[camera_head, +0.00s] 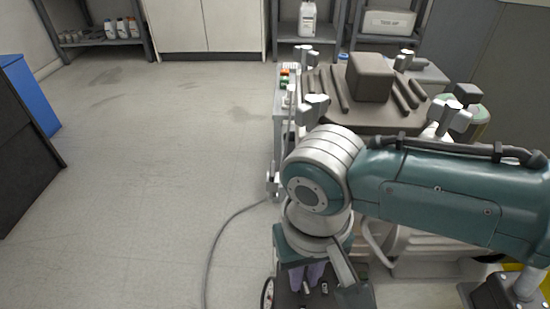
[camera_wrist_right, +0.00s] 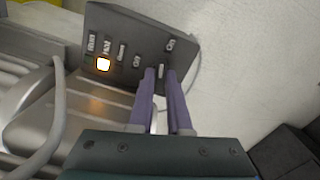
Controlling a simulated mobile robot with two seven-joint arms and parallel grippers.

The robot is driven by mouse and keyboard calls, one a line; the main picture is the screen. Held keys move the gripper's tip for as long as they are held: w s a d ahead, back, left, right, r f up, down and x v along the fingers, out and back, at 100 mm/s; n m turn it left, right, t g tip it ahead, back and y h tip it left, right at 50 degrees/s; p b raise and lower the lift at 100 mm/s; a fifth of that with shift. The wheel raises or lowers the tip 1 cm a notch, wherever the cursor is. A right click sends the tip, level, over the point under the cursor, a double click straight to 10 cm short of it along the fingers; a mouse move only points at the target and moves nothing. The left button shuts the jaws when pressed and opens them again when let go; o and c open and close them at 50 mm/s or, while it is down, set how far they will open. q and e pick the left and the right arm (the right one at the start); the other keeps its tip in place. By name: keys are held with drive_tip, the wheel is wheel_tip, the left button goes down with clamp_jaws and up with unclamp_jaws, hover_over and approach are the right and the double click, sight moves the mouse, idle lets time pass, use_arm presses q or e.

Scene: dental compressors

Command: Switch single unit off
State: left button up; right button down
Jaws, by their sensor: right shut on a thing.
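The dark control panel (camera_wrist_right: 125,27) of the compressor unit fills the upper middle of the right wrist view. My right gripper (camera_wrist_right: 161,80) has purple fingers closed around one small switch (camera_wrist_right: 161,71) near the panel's right end. In the head view, my right gripper (camera_head: 307,274) points down over the panel (camera_head: 290,300), which it partly hides. The compressor unit (camera_head: 395,119) with a brown ribbed top stands behind my right arm. My left gripper is out of view.
A grey cable (camera_head: 218,240) runs over the floor from the unit. The floor (camera_head: 140,180) to the left is clear. A dark cabinet (camera_head: 20,150) and a blue panel (camera_head: 32,95) stand at the left. Shelves with bottles (camera_head: 307,18) line the back.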

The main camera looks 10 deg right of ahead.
drive_tip(key=shift+r+n+p, duration=0.1)
drive_tip(key=shift+n+p, duration=0.25)
drive_tip(key=shift+n, duration=0.65)
drive_tip(key=n+p, duration=0.1)
drive_tip(key=n, duration=0.3)
drive_tip(key=shift+n, duration=0.3)
drive_tip(key=n, duration=0.3)
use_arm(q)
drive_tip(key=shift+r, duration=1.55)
use_arm(e)
drive_tip(key=shift+n, duration=2.5)
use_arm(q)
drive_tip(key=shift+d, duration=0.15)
use_arm(e)
drive_tip(key=c, duration=0.9)
unclamp_jaws()
drive_tip(key=shift+o, duration=0.2)
use_arm(q)
drive_tip(key=shift+p, duration=0.3)
